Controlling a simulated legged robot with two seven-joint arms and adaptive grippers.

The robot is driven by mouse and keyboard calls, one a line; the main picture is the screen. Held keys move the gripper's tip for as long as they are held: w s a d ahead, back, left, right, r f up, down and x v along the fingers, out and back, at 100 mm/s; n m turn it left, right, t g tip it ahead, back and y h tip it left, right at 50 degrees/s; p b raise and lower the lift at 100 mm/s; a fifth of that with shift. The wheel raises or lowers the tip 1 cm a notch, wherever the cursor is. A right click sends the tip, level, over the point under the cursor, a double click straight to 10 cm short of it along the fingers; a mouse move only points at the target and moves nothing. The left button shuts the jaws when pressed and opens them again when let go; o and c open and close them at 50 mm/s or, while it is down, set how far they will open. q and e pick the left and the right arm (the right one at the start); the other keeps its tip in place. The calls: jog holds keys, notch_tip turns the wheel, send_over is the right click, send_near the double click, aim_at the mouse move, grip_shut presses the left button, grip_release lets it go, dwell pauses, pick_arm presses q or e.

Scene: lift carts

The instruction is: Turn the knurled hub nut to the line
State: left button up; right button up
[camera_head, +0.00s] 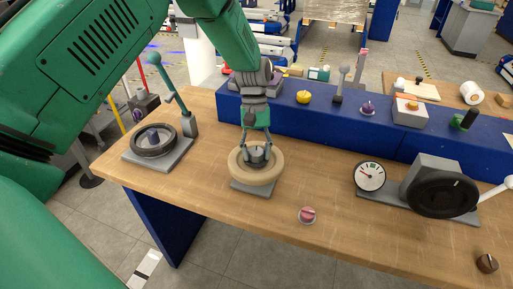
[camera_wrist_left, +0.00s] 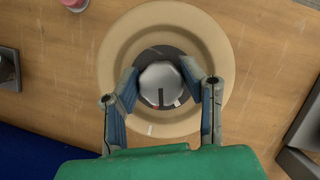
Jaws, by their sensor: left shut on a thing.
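The hub nut (camera_head: 257,154) is a grey round piece in the middle of a cream wheel (camera_head: 239,173) on a grey base. In the left wrist view the nut (camera_wrist_left: 160,80) has a dark mark on its face, pointing toward the gripper's palm. A short white line (camera_wrist_left: 150,130) lies on the cream wheel (camera_wrist_left: 218,50), slightly left of the dark mark. My left gripper (camera_head: 257,147) comes from above and is shut on the nut, one finger on each side; it also shows in the left wrist view (camera_wrist_left: 162,88). My right gripper is out of view.
A pink knob (camera_head: 307,214), a gauge (camera_head: 370,176) and a dark handwheel (camera_head: 440,192) are on the right. A blue ledge (camera_head: 330,122) with several items runs behind. The wooden front is mostly clear.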

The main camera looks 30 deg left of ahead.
pick_arm(q)
jog(key=n+t+h+p, duration=0.1)
jog(key=n+p, duration=0.1)
jog(key=n, duration=0.1)
jog(key=shift+r, duration=0.1)
jog(key=shift+w+n+t+h+p, duration=0.1)
jog(key=shift+n+t+h+p, duration=0.4)
jog(key=shift+n, duration=1.2)
jog(key=shift+y+p, duration=0.3)
jog(key=shift+p, duration=0.05)
jog(key=o, duration=1.1)
jog(key=shift+o, duration=0.2)
